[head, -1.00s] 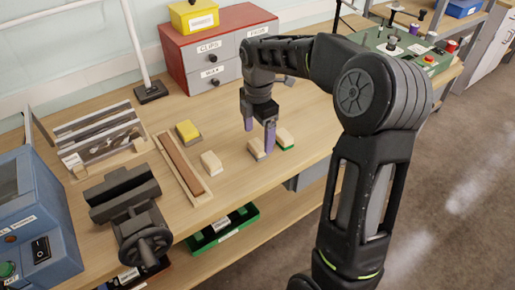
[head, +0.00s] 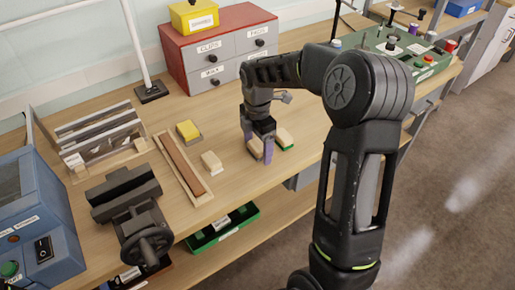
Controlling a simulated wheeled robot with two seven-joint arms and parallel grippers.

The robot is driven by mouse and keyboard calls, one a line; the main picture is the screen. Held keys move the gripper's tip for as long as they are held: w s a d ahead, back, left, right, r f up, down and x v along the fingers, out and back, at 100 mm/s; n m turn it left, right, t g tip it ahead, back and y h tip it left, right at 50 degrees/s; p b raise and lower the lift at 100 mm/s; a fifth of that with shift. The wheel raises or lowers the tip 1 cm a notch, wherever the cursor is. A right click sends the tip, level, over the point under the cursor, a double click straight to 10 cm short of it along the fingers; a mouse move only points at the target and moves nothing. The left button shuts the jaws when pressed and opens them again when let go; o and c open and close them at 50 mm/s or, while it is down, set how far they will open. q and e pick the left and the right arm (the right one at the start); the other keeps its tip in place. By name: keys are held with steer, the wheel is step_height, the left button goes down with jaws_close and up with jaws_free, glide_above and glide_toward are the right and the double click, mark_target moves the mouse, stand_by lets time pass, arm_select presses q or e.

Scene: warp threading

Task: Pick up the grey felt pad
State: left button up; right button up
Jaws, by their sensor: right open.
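Several small wooden-backed blocks lie on the bench. One block (head: 255,151), with what looks like a thin grey underside, sits at my right gripper; I take it for the grey felt pad. My right gripper (head: 259,147) points down, open, with one purple finger on the far left side of this block and the other at its right. Whether the fingers touch it I cannot tell. The gripper partly hides the block. My left gripper is not in view.
A green-bottomed block (head: 285,138) lies close to the right of the gripper. A pale block (head: 212,162), a yellow-topped block (head: 188,130) and a long brown strip in a wooden tray (head: 205,197) lie left. A vise (head: 128,205) stands front left; red drawers (head: 217,50) stand behind.

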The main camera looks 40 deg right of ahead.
steer(key=c, duration=1.5)
